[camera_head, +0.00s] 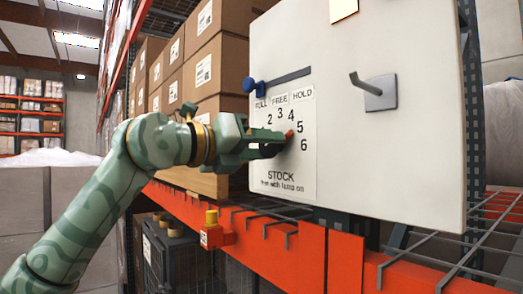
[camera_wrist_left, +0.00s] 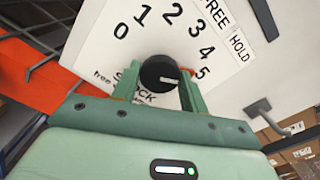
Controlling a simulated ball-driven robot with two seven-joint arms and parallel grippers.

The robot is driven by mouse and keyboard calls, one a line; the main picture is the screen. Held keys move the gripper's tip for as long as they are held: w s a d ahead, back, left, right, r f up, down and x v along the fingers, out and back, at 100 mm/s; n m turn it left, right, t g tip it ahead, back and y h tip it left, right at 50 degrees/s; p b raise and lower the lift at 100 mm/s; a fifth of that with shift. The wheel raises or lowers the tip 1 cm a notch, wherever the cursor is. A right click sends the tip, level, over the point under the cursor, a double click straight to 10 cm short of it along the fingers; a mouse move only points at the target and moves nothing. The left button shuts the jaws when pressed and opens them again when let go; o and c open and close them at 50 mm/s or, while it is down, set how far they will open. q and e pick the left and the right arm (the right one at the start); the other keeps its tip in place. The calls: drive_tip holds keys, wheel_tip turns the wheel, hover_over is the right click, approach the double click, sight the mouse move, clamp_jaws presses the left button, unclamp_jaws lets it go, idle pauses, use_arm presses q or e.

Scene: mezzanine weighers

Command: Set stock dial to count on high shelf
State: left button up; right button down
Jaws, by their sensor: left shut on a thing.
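The stock dial is a black knob (camera_head: 270,151) on a white STOCK plate (camera_head: 297,185) on a pale cabinet (camera_head: 410,150). The knob also shows in the left wrist view (camera_wrist_left: 159,73). The numbers 2 to 6 show around it in the head view, and 0 to 5 in the wrist view. A red tip by the knob lies towards 4 and 5. A light mark on the knob faces right, near 5; the exact setting is unclear. My left gripper (camera_head: 274,142) is shut on the knob, one finger at each side. My right gripper is out of view.
A blue slider knob (camera_head: 250,85) sits at the left end of a slot, above FULL, FREE and HOLD labels. A grey hook lever (camera_head: 372,92) juts from the cabinet. Boxes (camera_head: 211,70) stand left. An orange beam (camera_head: 290,250) runs below, with a yellow-topped red fitting (camera_head: 211,230).

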use_arm(q)
drive_tip(key=shift+a+r, duration=0.1)
drive_tip(key=shift+r, duration=0.1)
drive_tip(key=o, duration=0.8)
drive_tip(key=shift+o, duration=0.7)
drive_tip(key=shift+f, duration=0.1)
drive_tip(key=shift+s+a+f, duration=0.1)
drive_tip(key=shift+s+a, duration=0.05)
drive_tip(key=shift+a, duration=0.1)
drive_tip(key=b+v, duration=0.5)
drive_tip(key=v, duration=1)
drive_tip(key=shift+s+a, duration=0.2)
drive_tip(key=shift+a, duration=0.1)
